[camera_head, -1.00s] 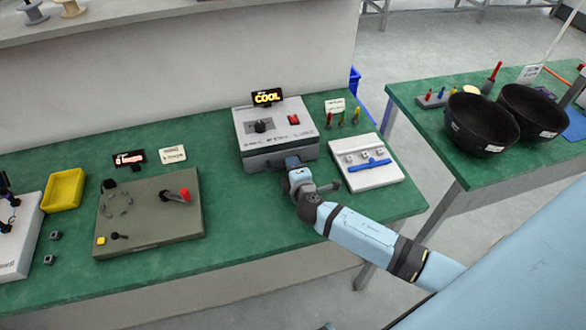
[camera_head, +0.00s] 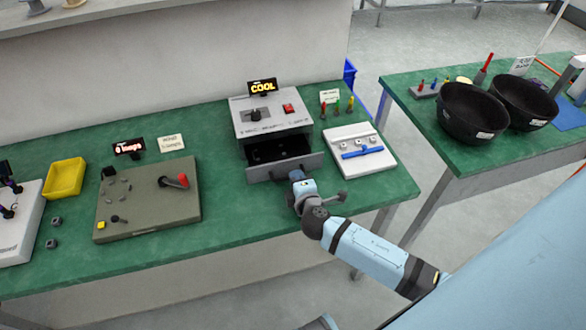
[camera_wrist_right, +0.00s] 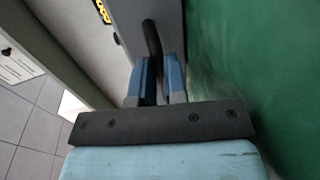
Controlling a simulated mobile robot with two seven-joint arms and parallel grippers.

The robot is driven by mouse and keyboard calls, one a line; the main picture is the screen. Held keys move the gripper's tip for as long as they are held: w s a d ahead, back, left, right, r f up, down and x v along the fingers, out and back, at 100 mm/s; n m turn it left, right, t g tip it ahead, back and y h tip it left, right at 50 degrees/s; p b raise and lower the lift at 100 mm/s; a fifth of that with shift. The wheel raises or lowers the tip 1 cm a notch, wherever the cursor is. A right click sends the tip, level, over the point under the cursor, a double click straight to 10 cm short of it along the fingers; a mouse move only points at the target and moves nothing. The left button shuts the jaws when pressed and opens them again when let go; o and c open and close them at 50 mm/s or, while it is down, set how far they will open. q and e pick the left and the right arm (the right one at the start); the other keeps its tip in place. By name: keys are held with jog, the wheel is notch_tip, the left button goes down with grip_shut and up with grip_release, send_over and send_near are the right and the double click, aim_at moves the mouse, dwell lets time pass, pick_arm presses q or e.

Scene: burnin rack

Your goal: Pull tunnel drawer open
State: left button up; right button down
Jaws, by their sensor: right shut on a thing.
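The tunnel drawer (camera_head: 262,171) is pulled out of the front of the grey tunnel box (camera_head: 290,124), and its dark inside shows from above. A display reading COOL stands behind the box. My right gripper (camera_head: 296,176) is at the right part of the drawer's front, shut on its handle. In the right wrist view the two blue fingers (camera_wrist_right: 160,84) close around the dark handle bar (camera_wrist_right: 151,38) in front of the grey drawer face. My left gripper is not in view.
A white tray with a blue bar (camera_head: 340,162) lies right of the drawer. A grey-brown board with a red-tipped lever (camera_head: 130,220) and a yellow bin (camera_head: 64,179) are on the left. Black bowls (camera_head: 468,112) stand on the other table. Green tabletop left of the drawer is clear.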

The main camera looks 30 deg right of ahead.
jog(key=s, duration=0.2)
jog(key=s+a, duration=0.1)
jog(key=s, duration=0.1)
jog(key=shift+s+a+f, duration=0.1)
jog(key=shift+s, duration=0.2)
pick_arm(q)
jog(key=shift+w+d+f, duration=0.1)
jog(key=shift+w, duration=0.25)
pick_arm(e)
jog(key=shift+s+a, duration=0.2)
jog(key=shift+s, duration=0.45)
jog(key=c, duration=1.2)
grip_release()
jog(key=shift+o, duration=0.2)
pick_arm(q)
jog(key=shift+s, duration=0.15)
